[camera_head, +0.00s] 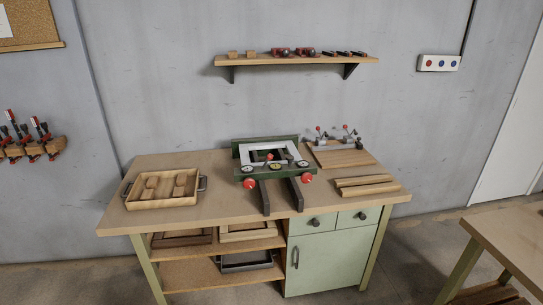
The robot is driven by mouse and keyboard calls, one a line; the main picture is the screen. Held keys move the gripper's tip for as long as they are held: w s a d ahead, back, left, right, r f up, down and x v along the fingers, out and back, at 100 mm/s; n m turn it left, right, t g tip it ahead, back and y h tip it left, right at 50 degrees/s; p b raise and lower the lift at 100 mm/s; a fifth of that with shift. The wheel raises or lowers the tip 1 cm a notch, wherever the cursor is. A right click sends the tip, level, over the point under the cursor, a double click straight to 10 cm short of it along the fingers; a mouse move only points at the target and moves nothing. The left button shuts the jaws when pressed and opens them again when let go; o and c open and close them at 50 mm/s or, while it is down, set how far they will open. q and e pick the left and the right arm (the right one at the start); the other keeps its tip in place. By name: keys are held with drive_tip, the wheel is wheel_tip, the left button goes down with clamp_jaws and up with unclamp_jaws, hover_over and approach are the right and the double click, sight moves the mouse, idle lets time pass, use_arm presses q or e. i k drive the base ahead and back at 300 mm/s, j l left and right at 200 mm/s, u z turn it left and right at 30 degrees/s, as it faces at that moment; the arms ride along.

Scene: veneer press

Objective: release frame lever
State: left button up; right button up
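A green press (270,168) stands on the middle of the workbench. A pale square frame (252,155) lies on it, with a small red-tipped part (270,157) near its middle. Round dials sit along the press front. Two red knobs stick out at the front, a left red knob (249,184) and a right red knob (306,178). Behind and to the right, a fixture with upright red-tipped levers (345,127) stands by a wooden board. I cannot tell which of these parts is the frame lever. Neither of my grippers is in view.
A wooden tray (131,204) with wood blocks stands at the left of the workbench (222,207). Wood strips (365,187) lie at the right. Two dark rails (263,197) reach from the press to the bench's front edge. Another table (510,235) stands at lower right.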

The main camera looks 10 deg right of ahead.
sight(270, 156)
drive_tip(key=i+l+u, duration=0.45)
drive_tip(key=i+l, duration=0.5)
drive_tip(key=l, duration=0.1)
